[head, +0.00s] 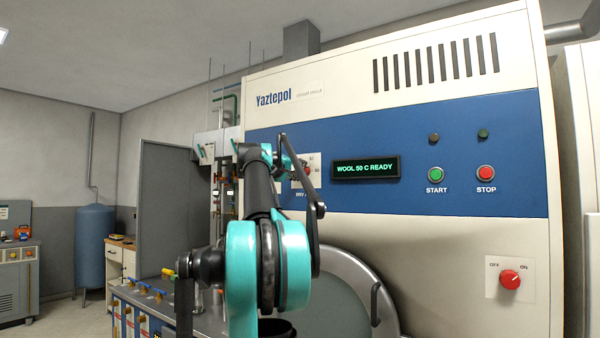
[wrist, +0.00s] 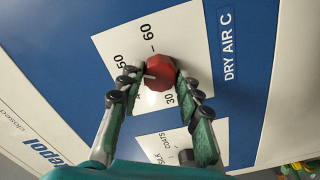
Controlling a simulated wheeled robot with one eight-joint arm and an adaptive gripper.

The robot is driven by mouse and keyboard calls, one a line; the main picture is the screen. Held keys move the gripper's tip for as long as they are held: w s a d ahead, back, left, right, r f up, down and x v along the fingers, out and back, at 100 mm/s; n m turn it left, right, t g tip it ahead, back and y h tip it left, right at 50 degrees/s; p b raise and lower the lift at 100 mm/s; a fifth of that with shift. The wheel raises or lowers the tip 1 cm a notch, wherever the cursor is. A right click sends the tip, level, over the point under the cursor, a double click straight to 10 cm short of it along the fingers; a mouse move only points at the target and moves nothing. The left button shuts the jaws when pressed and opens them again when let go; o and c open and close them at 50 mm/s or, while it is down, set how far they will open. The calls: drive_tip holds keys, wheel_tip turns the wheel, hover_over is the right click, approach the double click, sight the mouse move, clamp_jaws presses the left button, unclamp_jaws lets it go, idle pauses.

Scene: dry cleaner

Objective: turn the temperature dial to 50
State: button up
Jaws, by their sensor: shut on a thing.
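The red temperature dial (wrist: 162,70) sits on a white plate with 30, 50 and 60 printed round it, beside the words DRY AIR C. A label between 30 and 50 is mostly hidden by a finger. My gripper (wrist: 163,83) is shut on the dial, one finger at each side. A white pointer mark on the dial faces left, close to the left fingertip; its exact alignment with 50 is hard to tell. In the head view the dial (head: 307,171) is partly hidden behind my arm. The display (head: 365,168) reads WOOL 50 C READY.
A second plate (wrist: 165,146) marked SILK and COATS lies below the dial plate in the wrist view, near my right finger. Green START (head: 436,174) and red STOP (head: 486,173) buttons are to the right. The red OFF/ON switch (head: 510,279) is lower right.

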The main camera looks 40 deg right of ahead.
idle(0.4)
drive_tip(key=o, duration=1.2)
drive_tip(key=shift+c, duration=0.2)
drive_tip(key=shift+a, duration=0.1)
drive_tip(key=v, duration=1.1)
drive_tip(key=shift+s+a, duration=0.15)
drive_tip(key=shift+a, duration=0.25)
